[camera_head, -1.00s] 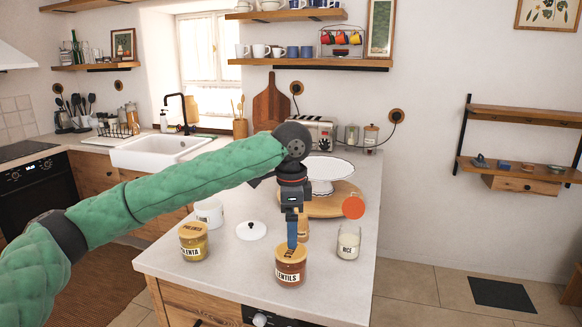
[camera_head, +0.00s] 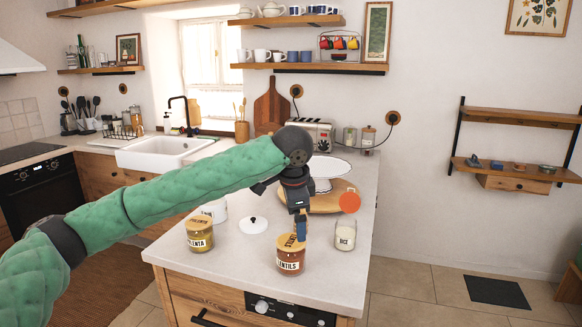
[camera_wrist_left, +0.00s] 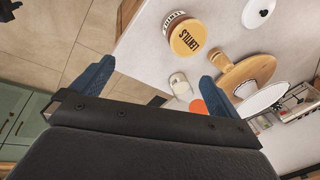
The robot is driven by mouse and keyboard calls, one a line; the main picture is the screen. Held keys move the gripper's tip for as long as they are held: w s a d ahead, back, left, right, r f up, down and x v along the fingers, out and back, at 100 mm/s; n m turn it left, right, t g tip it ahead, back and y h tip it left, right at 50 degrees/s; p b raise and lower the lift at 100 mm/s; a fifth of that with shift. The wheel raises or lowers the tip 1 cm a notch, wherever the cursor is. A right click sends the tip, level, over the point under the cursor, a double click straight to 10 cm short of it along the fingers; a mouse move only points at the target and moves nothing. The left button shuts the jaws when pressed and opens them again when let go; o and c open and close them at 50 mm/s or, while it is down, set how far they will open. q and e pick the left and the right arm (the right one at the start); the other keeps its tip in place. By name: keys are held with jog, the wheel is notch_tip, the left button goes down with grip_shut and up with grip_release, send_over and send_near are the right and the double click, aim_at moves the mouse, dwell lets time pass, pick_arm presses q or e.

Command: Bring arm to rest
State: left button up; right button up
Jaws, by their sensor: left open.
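My left gripper (camera_head: 301,228) hangs over the island in the head view, its blue fingers close to the lid of the lentils jar. In the left wrist view the two fingers (camera_wrist_left: 155,79) are wide apart with nothing gripped. The lentils jar (camera_head: 290,262), with a wooden lid, stands upright on the counter; it also shows in the left wrist view (camera_wrist_left: 187,38), clear of the fingers. My green left arm reaches in from the left. My right gripper is in neither view.
A polenta jar (camera_head: 199,238), a white lid (camera_head: 254,225) and a rice jar (camera_head: 345,236) stand around on the island (camera_head: 245,270). A white canister (camera_head: 215,211) is partly behind the arm. A white cake stand (camera_head: 328,167) and round board (camera_head: 327,204) lie behind the gripper.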

pick_arm(q)
jog(key=w+d+r+n+t+h, duration=0.25)
jog(key=r+t, duration=0.55)
jog(key=r, duration=0.6)
jog(key=s+a+f+n+g+y, duration=0.1)
jog(key=s+a+f+n, duration=0.4)
jog(key=f, duration=0.9)
jog(key=s+a+f+n, duration=0.15)
jog(key=a+f, duration=0.45)
jog(key=f, duration=0.7)
jog(key=s+a+f+n+g+y, duration=0.1)
jog(key=s+a+f+n, duration=0.4)
jog(key=f, duration=0.9)
jog(key=s+a+f+g, duration=0.2)
jog(key=s+f, duration=0.6)
jog(key=f, duration=0.1)
jog(key=s+a+f+g, duration=0.2)
jog(key=s+f, duration=0.6)
jog(key=f, duration=0.1)
jog(key=s+f+g, duration=0.2)
jog(key=s+f, duration=0.3)
jog(key=s, duration=0.4)
jog(key=s+f+g, duration=0.1)
jog(key=s+f, duration=0.4)
jog(key=s, duration=0.4)
jog(key=shift+d+f+g, duration=0.2)
jog(key=shift+d+g, duration=0.1)
jog(key=shift+g, duration=0.1)
